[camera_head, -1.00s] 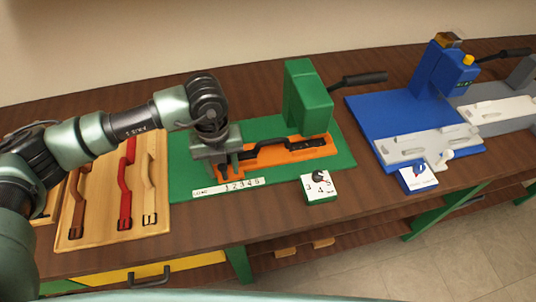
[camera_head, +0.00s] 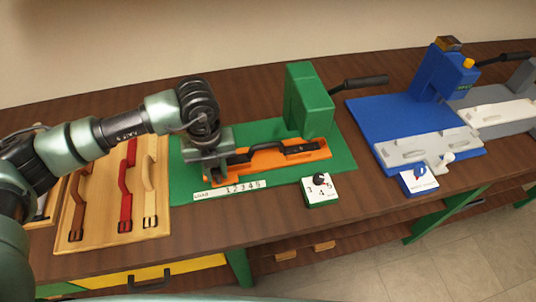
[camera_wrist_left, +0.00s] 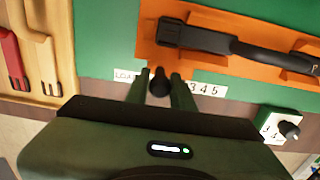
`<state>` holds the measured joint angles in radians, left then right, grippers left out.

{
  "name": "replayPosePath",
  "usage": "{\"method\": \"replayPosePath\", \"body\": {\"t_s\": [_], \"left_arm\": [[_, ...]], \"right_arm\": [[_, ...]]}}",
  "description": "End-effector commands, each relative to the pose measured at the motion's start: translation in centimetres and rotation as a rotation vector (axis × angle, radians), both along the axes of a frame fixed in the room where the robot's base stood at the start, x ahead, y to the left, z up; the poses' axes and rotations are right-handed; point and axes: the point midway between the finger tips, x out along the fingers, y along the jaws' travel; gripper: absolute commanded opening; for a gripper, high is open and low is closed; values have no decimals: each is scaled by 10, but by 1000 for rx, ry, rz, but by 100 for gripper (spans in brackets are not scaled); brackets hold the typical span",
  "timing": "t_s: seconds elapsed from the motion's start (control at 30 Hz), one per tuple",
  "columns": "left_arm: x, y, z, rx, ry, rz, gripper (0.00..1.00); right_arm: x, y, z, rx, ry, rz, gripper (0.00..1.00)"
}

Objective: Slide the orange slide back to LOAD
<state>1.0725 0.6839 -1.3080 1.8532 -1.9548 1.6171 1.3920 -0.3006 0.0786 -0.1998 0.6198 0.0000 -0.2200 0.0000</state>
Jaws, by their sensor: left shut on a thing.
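The orange slide (camera_head: 290,161) lies on the green base plate (camera_head: 345,160) and carries a black strap-like handle (camera_head: 268,147); it also shows in the left wrist view (camera_wrist_left: 262,77). A white strip (camera_head: 230,190) in front of it reads LOAD, then 1 to 5. My left gripper (camera_head: 219,175) is at the slide's left end. In the left wrist view its fingers (camera_wrist_left: 158,88) are shut on a small dark knob (camera_wrist_left: 159,80) at the slide's front edge, between LOAD and the numbers. My right gripper is not in view.
A green press head (camera_head: 310,98) with a black lever stands behind the slide. A numbered dial block (camera_head: 320,190) sits at the front. A wooden board (camera_head: 103,225) with brown, red and tan straps lies to the left. A blue machine (camera_head: 400,120) stands to the right.

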Motion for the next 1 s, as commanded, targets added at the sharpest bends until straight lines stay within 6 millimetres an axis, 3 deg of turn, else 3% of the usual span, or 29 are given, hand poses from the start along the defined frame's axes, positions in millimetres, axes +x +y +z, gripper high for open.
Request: {"method": "replayPosePath", "body": {"t_s": [1.0], "left_arm": [[-11, 36, -1, -3, 1, -1, 4]], "right_arm": [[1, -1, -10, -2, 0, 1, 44]]}}
